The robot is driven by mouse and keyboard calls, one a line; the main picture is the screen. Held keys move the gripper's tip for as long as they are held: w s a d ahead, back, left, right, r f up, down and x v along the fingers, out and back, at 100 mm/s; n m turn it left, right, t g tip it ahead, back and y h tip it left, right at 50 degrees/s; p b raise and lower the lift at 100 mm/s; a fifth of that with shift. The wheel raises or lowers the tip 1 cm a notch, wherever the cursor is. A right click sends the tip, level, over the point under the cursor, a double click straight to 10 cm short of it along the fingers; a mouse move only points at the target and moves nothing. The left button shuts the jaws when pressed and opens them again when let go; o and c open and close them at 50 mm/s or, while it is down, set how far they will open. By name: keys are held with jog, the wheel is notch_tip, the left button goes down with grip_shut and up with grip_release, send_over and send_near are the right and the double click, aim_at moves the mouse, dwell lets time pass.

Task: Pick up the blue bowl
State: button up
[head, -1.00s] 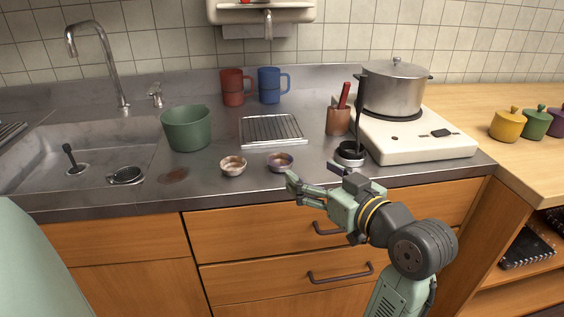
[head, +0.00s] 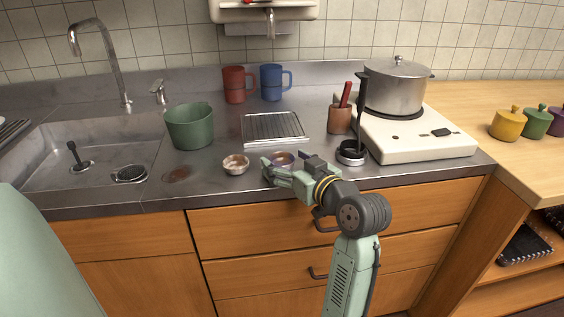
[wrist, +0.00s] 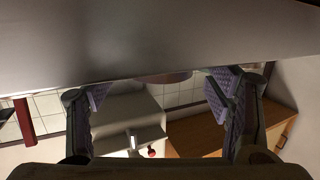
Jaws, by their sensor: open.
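A small bowl with a bluish-purple inside (head: 284,157) sits on the steel counter near its front edge. It is the bluest bowl in the head view, and my gripper hides its lower front. My gripper (head: 272,172) is open and empty, low at the counter's front edge, just in front of this bowl. In the wrist view, the two fingers with purple pads (wrist: 163,100) stand wide apart. A pinkish, rounded sliver, likely a bowl (wrist: 166,77), shows between them beyond the tips. I cannot tell whether a finger touches the bowl.
A pale brownish bowl (head: 236,165) stands close to the left. A drying rack (head: 274,128) lies behind. A green pot (head: 190,127) and the sink (head: 95,155) are further left. A ladle stand (head: 351,154) and a white stove (head: 420,142) with a pot (head: 396,87) are right.

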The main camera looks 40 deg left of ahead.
jog(key=shift+c, duration=0.3)
jog(key=c, duration=1.2)
